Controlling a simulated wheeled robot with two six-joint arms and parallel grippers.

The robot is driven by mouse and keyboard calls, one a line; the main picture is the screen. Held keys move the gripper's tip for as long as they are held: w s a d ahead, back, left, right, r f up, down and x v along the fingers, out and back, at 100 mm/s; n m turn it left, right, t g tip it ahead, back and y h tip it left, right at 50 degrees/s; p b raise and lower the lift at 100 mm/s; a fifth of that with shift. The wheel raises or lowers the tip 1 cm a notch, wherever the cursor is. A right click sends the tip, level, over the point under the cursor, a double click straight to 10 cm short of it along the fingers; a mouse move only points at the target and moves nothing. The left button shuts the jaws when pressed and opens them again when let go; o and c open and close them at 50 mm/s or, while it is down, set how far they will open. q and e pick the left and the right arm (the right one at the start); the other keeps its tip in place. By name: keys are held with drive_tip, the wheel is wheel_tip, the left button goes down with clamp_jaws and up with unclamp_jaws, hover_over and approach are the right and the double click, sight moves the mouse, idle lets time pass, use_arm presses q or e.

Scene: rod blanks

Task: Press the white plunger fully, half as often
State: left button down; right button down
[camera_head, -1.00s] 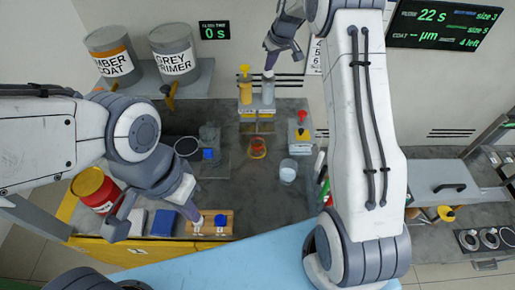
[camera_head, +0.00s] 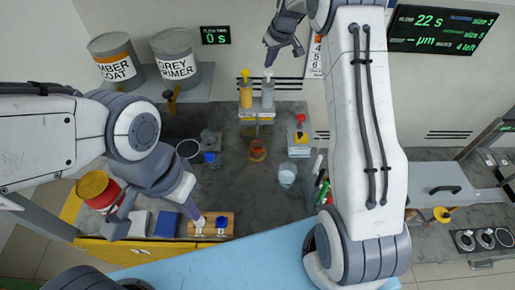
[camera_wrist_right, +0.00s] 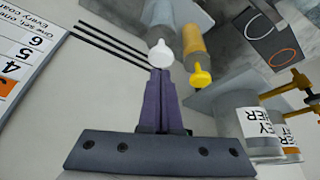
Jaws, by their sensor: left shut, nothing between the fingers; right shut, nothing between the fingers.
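The white plunger (camera_head: 268,73) tops a grey bottle (camera_head: 268,96) on the back stand, beside a yellow-topped bottle (camera_head: 246,97). In the right wrist view the plunger (camera_wrist_right: 160,53) shows just past my fingertips. My right gripper (camera_head: 268,63) is shut and empty, pointing down just above the plunger; whether it touches is unclear. In the wrist view, the right gripper's dark fingers (camera_wrist_right: 161,75) are together. My left gripper (camera_head: 194,212) is shut and empty at the front left, close to a wooden block (camera_head: 211,232) with a white knob and a blue knob.
A red-topped device (camera_head: 300,135), an amber beaker (camera_head: 257,150) and a clear beaker (camera_head: 287,175) are on the grey bench.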

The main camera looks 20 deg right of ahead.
sight(269, 71)
drive_tip(key=shift+f, duration=0.15)
idle(0.5)
drive_tip(key=shift+f+b, duration=1.4)
drive_tip(key=shift+f, duration=0.35)
drive_tip(key=shift+r, duration=0.2)
drive_tip(key=shift+r+p, duration=1.35)
drive_tip(key=shift+r, duration=0.35)
wheel_tip(269, 71, up, 6)
drive_tip(key=p, duration=0.4)
